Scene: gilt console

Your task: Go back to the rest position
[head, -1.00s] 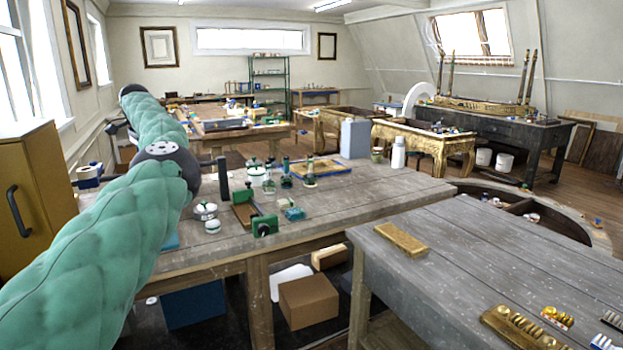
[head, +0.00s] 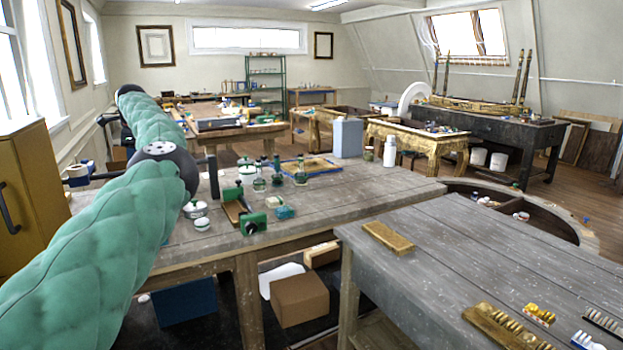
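My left arm (head: 95,240), in a green padded sleeve with dark joints, comes in from the lower left of the head view. It reaches up past the yellow cabinet and over the left end of the workbench (head: 340,200). My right arm and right gripper are not in view.
A grey table (head: 480,250) with a brass-coloured block (head: 388,237) stands at front right. Jars and green-fitted tools (head: 253,222) stand on the workbench. The yellow cabinet (head: 30,190) is at left, close to my arm. Open floor (head: 535,195) shows at right.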

